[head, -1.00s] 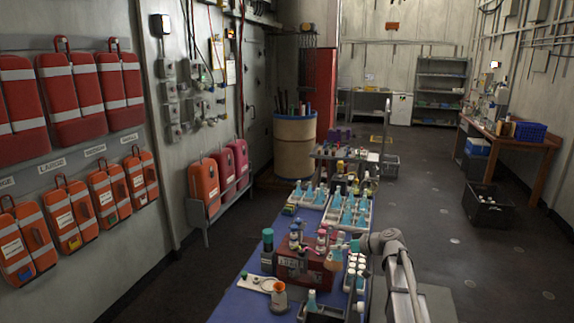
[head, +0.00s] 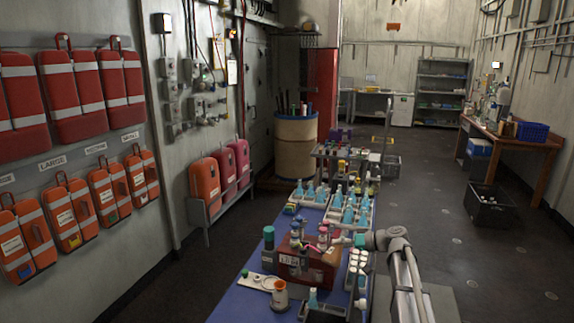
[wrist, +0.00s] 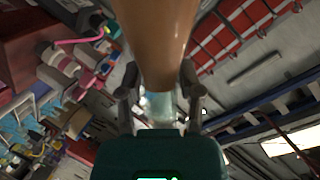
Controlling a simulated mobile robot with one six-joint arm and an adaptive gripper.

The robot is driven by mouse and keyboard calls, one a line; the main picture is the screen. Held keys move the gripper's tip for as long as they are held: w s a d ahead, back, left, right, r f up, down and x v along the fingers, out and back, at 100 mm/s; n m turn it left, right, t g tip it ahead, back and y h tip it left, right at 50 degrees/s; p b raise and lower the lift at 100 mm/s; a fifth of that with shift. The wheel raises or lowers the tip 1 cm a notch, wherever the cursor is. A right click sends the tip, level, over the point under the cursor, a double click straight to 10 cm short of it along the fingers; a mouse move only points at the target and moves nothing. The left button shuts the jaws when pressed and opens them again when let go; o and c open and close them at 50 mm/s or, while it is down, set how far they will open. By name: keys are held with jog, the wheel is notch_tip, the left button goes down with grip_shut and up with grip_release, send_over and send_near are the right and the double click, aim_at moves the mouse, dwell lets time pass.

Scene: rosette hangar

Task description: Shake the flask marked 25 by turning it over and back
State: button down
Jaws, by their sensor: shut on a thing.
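My gripper (wrist: 158,100) is shut on a flask (wrist: 155,40) that looks tan to brown in the wrist view. The wide body is at the top of that view and narrows to a pale bluish neck between the two fingers. In the head view my gripper (head: 343,240) is above the right side of the blue-topped table, and the flask (head: 331,257) shows only as a small tan shape beside it. No number can be read on the flask, and its exact tilt is hard to tell.
A dark red box (head: 305,268) with several small bottles stands close to the left of my gripper. Racks of blue flasks (head: 348,215) stand behind it. A white-capped vial rack (head: 355,268) is just below. A small orange-white flask (head: 279,296) stands nearer the front.

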jog(key=shift+m+g+y+b, duration=0.3)
jog(key=shift+m+y, duration=0.1)
jog(key=shift+m, duration=0.4)
jog(key=shift+f+m+y+b, duration=0.15)
jog(key=shift+m+y+b, duration=0.45)
jog(key=shift+m+b, duration=0.25)
jog(key=shift+m+y+b, duration=0.5)
jog(key=shift+m+b, duration=0.4)
jog(key=shift+m, duration=0.45)
jog(key=shift+r, duration=0.2)
jog(key=shift+y+b, duration=0.3)
